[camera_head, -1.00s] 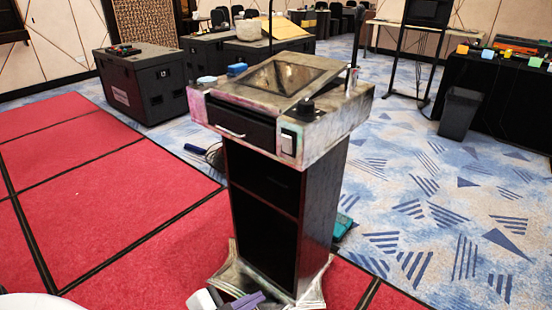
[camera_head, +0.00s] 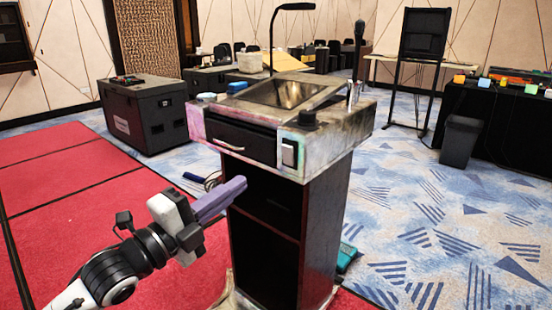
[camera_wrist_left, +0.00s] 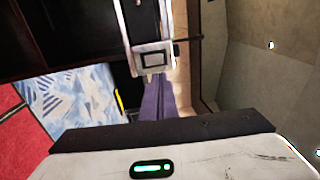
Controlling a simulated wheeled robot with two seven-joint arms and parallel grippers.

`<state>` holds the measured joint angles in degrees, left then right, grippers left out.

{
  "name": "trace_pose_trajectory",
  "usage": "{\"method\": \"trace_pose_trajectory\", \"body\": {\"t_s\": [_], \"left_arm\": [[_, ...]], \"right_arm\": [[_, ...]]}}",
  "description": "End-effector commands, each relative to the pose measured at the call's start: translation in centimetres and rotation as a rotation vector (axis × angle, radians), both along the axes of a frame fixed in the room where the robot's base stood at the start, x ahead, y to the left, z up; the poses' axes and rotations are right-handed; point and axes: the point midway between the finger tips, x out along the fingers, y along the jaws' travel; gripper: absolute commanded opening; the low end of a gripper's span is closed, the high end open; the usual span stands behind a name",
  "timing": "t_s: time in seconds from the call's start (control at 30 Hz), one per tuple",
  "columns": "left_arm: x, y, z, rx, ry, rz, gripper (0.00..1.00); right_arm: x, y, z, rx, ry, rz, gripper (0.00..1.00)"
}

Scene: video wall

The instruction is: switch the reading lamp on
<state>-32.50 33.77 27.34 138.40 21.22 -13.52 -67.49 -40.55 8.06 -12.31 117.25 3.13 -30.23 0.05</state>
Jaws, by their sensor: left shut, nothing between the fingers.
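The reading lamp (camera_head: 297,6) is a thin black curved stem with a flat head, rising from the back of the lectern (camera_head: 345,130). I cannot tell whether it is lit. A rocker switch (camera_head: 289,153) with a pale frame is on the lectern's front face, right of the drawer; a framed switch also shows in the left wrist view (camera_wrist_left: 153,59). My left gripper (camera_head: 238,187) has purple fingers, shut and empty, below and left of the switch in the head view. In the wrist view its fingers (camera_wrist_left: 158,95) point toward the switch, apparently short of it. My right gripper is out of view.
The drawer (camera_head: 240,140) has a protruding handle. A black case (camera_head: 145,112) stands behind left.

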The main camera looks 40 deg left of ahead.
Motion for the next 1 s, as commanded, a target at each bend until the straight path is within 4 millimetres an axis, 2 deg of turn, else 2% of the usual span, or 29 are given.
{"method": "trace_pose_trajectory", "body": {"t_s": [0.7,1.0], "left_arm": [[10.4,-0.8,1.6,-0.001,-0.002,0.001,0.0],[12.7,-1.0,1.8,0.0,0.001,0.0,0.0]], "right_arm": [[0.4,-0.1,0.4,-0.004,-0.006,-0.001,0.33],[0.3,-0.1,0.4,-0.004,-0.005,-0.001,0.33]]}}
